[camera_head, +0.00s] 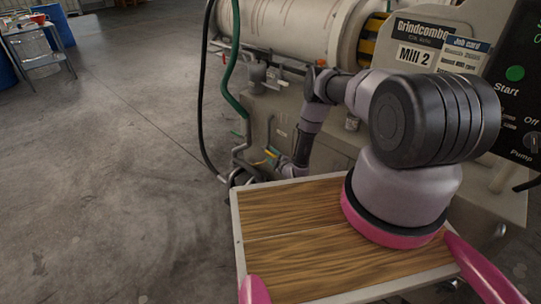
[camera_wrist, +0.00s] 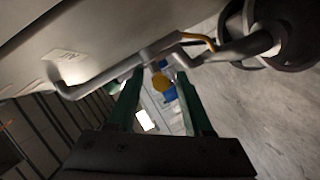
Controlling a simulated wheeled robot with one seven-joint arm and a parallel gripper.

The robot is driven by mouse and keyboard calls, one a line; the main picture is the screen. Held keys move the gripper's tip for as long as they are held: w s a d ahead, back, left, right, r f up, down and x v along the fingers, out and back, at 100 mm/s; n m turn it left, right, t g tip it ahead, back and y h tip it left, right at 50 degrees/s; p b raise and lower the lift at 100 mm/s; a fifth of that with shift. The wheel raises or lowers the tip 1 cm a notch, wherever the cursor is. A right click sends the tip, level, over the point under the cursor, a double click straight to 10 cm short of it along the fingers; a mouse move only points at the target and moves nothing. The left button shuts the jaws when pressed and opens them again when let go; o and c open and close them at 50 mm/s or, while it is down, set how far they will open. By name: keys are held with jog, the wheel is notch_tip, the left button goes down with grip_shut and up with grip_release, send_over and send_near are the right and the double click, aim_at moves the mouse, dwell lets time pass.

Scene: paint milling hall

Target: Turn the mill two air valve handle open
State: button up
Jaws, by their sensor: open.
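In the wrist view, my gripper (camera_wrist: 160,74) has its two green fingers apart. A small yellow rounded piece (camera_wrist: 161,82) shows between the fingertips, just below a grey pipe fitting (camera_wrist: 160,50) under the machine's side. It looks like the valve handle's end, but I cannot tell if the fingers touch it. Blue patches show beside and below it, and I cannot tell if they belong to the valve. An upside-down AIR label (camera_wrist: 68,56) is on the panel. In the head view, small yellow and blue parts (camera_head: 271,154) show by the pipes at my arm's end.
The Mill 2 machine (camera_head: 310,35) fills the back and right, with a control panel (camera_head: 518,85). A green hose (camera_head: 230,80) and a dark hose (camera_head: 201,90) hang at its left end. A metal table (camera_head: 35,45) stands far left. The floor at left is clear.

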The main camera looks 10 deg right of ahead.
jog(key=shift+w+a+f, duration=0.1)
jog(key=shift+w+a, duration=0.05)
jog(key=shift+w, duration=0.35)
grip_shut()
dwell(1.2)
